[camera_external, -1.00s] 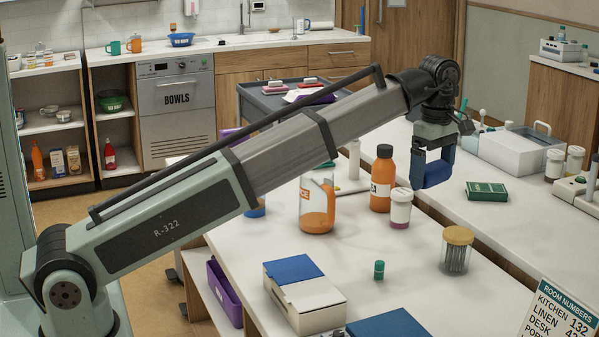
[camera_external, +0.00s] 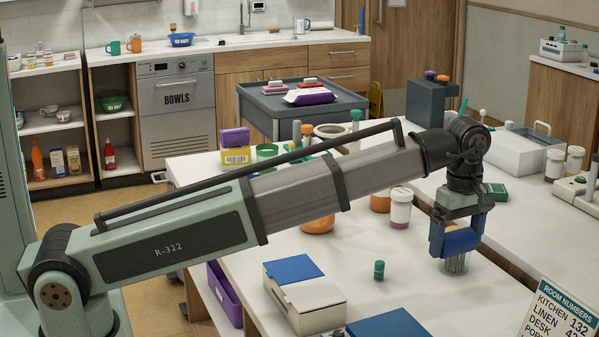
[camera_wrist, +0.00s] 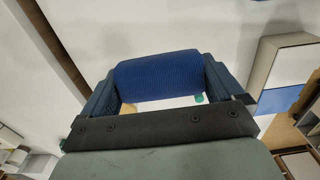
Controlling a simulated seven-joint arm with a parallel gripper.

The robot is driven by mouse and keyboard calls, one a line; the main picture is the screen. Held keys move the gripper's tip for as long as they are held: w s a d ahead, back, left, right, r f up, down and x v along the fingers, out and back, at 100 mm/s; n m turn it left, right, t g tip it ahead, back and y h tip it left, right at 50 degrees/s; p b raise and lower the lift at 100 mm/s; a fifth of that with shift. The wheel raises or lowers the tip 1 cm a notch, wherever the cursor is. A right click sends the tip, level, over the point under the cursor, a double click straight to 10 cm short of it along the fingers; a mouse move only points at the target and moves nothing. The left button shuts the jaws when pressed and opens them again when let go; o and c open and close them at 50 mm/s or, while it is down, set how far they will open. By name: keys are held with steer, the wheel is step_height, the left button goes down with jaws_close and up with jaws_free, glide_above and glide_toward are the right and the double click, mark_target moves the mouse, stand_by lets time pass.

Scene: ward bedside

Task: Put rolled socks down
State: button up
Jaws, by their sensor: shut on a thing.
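The rolled socks (camera_external: 461,240) are a dark blue ribbed roll. My gripper (camera_external: 458,238) is shut on them, with one finger at each end of the roll. I cannot tell the exact height of the socks above the white table (camera_external: 370,290). In the wrist view the roll (camera_wrist: 158,76) spans between the two fingers, with pale surface behind it.
A small green-capped bottle (camera_external: 379,270) and a white box with a blue lid (camera_external: 304,294) stand to the left. A white jar (camera_external: 400,208) stands behind. A room-number sign (camera_external: 556,310) is at the lower right.

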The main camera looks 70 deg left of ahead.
steer(key=shift+f, duration=6.1)
steer(key=shift+f, duration=0.15)
steer(key=o, duration=0.6)
steer(key=shift+o, duration=0.3)
step_height(320, 180, up, 12)
steer(key=shift+r, duration=0.15)
